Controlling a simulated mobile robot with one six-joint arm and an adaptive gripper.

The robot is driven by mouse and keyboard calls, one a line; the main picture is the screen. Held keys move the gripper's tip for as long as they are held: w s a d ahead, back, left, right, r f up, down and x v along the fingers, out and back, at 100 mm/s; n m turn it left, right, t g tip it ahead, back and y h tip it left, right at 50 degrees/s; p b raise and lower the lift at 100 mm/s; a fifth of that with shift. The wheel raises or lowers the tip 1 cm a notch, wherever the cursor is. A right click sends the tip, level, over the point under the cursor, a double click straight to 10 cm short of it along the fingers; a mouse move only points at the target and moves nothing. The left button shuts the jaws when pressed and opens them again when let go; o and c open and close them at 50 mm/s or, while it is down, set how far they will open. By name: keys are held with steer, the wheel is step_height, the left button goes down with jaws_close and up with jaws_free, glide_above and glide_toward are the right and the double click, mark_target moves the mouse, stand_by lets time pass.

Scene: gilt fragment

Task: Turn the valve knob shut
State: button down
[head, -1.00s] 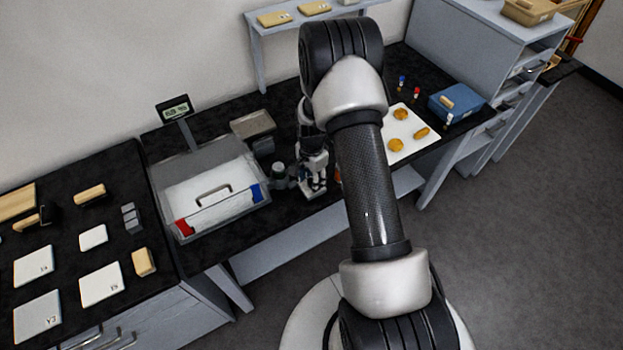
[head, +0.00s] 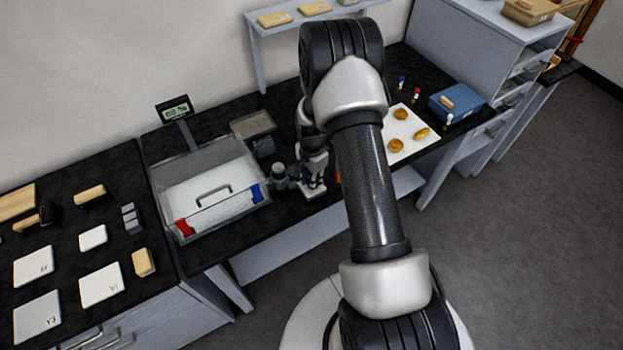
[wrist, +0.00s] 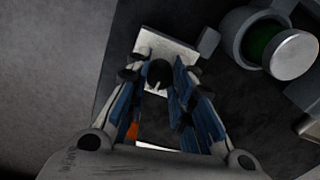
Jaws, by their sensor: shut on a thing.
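The valve knob (wrist: 158,74) is a small dark piece over a pale plate (wrist: 166,47) in the wrist view. My gripper (wrist: 160,82) is shut on the knob, with one blue-grey finger on each side of it. The fingers hide much of the knob, and its turn angle cannot be read. In the head view my gripper (head: 313,178) points down at the pale plate (head: 312,190) near the bench's front edge, and the knob itself is hidden there.
A grey cylinder unit (head: 279,172) with a silver cap (wrist: 292,55) stands close beside the plate. Left of it is a clear-walled box (head: 205,195) with a readout (head: 176,110) behind. A white board (head: 408,133) with golden pieces lies to the right.

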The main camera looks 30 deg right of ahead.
steer(key=shift+n, duration=0.3)
steer(key=n+b, duration=0.1)
steer(key=n, duration=0.2)
steer(key=shift+n+b, duration=0.3)
steer(key=shift+b, duration=0.05)
steer(key=n+b, duration=0.1)
steer(key=n, duration=0.3)
steer(key=shift+n, duration=0.3)
steer(key=n+b, duration=0.1)
steer(key=n, duration=0.3)
steer(key=shift+n, duration=0.3)
steer(key=n+b, duration=0.1)
steer(key=n, duration=0.3)
steer(key=shift+n, duration=0.3)
steer(key=c, duration=1.4)
jaws_free()
steer(key=shift+o, duration=0.2)
